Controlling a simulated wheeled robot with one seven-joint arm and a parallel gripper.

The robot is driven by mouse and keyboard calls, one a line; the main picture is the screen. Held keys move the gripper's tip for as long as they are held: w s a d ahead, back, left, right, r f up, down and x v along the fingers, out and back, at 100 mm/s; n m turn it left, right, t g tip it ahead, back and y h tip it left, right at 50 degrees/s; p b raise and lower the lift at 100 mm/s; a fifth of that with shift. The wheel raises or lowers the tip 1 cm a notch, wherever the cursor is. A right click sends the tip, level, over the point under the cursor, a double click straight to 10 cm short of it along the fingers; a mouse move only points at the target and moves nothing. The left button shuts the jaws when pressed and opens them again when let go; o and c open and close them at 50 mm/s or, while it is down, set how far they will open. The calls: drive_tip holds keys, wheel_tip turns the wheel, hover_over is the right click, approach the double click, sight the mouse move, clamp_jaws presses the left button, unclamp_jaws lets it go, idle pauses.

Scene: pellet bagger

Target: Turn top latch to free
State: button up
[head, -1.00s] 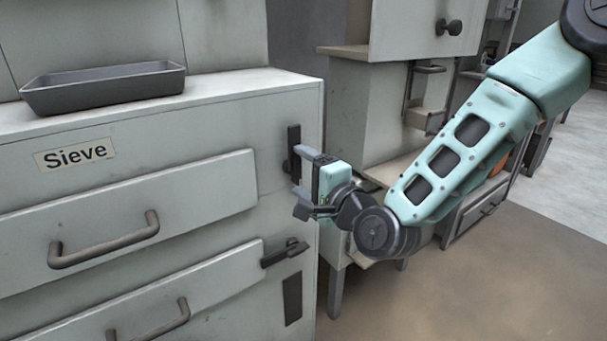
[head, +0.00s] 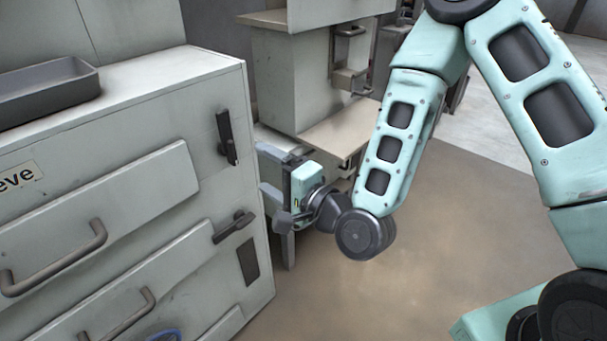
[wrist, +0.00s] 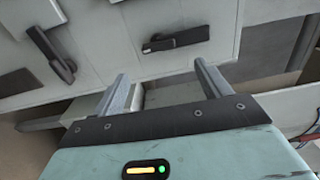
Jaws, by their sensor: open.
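In the wrist view the two fingers (wrist: 160,70) point toward the cabinet front, with the top latch beyond the tips. Nothing hides this latch.
A lower latch (head: 233,226) sits below, its handle slanted; it also shows in the wrist view (wrist: 50,52). Drawers with bar handles (head: 60,262) lie left. A grey tray (head: 45,92) rests on top. Another cabinet (head: 290,75) stands behind my gripper. Brown floor (head: 400,270) is open at right.

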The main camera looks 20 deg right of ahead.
drive_tip(key=shift+s+d+r+p, duration=0.2)
drive_tip(key=shift+r+p, duration=0.15)
drive_tip(key=shift+p, duration=0.85)
drive_tip(key=p+v, duration=0.8)
drive_tip(key=shift+f, duration=0.4)
drive_tip(key=shift+a, duration=0.1)
